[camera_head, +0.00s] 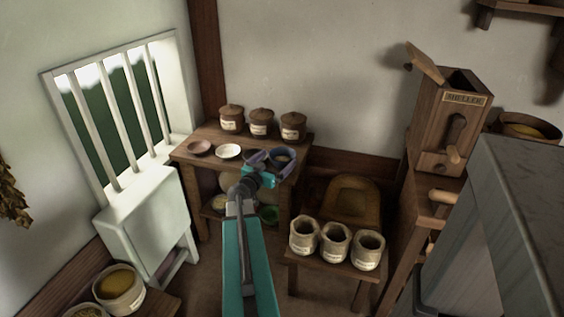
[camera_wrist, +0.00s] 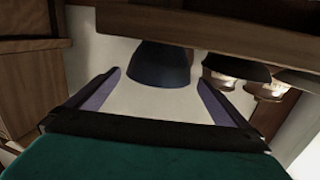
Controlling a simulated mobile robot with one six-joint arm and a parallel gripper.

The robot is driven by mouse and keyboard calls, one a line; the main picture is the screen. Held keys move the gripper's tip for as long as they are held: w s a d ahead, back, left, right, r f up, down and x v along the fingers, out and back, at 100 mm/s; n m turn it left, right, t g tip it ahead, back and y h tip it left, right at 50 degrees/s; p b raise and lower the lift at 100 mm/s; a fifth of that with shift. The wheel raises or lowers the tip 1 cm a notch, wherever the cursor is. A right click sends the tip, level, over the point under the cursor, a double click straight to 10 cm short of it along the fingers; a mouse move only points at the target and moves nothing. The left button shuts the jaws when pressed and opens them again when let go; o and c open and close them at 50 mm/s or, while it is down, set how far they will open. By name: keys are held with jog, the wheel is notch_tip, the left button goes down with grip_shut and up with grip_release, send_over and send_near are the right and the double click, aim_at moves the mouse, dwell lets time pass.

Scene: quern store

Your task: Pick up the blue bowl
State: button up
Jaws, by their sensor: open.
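The dark blue bowl (camera_head: 281,153) stands near the right end of the small wooden table (camera_head: 190,152) by the window. In the wrist view, which looks upside down, the bowl (camera_wrist: 163,64) hangs from the table board at the top. My gripper (camera_head: 278,158) is over the table's front edge. Its purple fingers are spread wide, one on each side of the bowl, and nothing is clamped. In the wrist view the fingertips (camera_wrist: 160,78) flank the bowl with a gap on both sides. My gripper hides part of the bowl in the head view.
A white bowl (camera_head: 228,151) and a brown bowl (camera_head: 198,147) sit left of my gripper. Lidded brown jars (camera_head: 261,122) line the table's back. A stool with cream pots (camera_head: 335,242) stands to the right, below. A wooden sheller (camera_head: 450,125) is farther right.

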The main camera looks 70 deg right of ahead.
aim_at(288, 149)
jog(key=shift+s+d+f+p, duration=0.1)
jog(key=shift+s+d+p, duration=0.15)
jog(key=shift+d, duration=1)
jog(key=shift+s+d+f+p, duration=0.1)
jog(key=shift+s+d, duration=0.1)
jog(key=shift+d, duration=1.05)
jog(key=shift+r, duration=0.1)
jog(key=c, duration=1)
jog(key=shift+r, duration=5)
